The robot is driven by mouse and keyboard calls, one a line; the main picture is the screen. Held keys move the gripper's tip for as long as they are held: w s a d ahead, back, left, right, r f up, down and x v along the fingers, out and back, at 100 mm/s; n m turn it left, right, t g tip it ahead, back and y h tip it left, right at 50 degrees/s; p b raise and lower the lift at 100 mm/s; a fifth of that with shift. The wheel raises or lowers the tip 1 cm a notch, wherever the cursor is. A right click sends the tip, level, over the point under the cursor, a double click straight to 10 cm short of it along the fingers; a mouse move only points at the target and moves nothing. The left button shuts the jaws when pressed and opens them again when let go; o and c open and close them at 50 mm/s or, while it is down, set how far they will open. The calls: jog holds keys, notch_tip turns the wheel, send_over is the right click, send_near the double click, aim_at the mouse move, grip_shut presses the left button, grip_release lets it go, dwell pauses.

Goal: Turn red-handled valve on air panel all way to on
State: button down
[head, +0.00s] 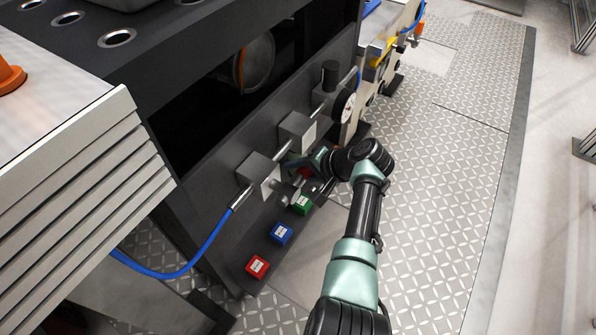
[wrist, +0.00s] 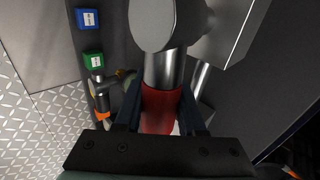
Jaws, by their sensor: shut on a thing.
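The red handle (wrist: 160,108) of the valve shows in the wrist view between the two dark fingers of my gripper (wrist: 160,100). It sits on a bright metal stem, which joins a grey rounded valve body (wrist: 165,22) at the top. My gripper is shut on the handle, with one finger on each side. In the head view my gripper (head: 318,162) is at the front of the dark air panel (head: 205,205), beside the grey blocks. The handle is mostly hidden there by the arm and valve body, so its angle is hard to tell.
Grey blocks (head: 257,170) joined by metal pipe, a round gauge (head: 344,106) and a blue hose (head: 180,272) line the panel. Red (head: 257,266), blue (head: 281,233) and green (head: 302,204) labelled squares lie below. Open patterned floor (head: 440,190) is to the right.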

jog(key=shift+s+a+f+b, duration=0.1)
jog(key=shift+s+f+b, duration=0.05)
jog(key=shift+f+b, duration=0.2)
dwell(0.3)
jog(key=shift+c, duration=2.4)
grip_release()
jog(key=p+v, duration=0.6)
jog(key=v, duration=0.7)
jog(key=shift+w, duration=0.25)
jog(key=shift+d, duration=0.25)
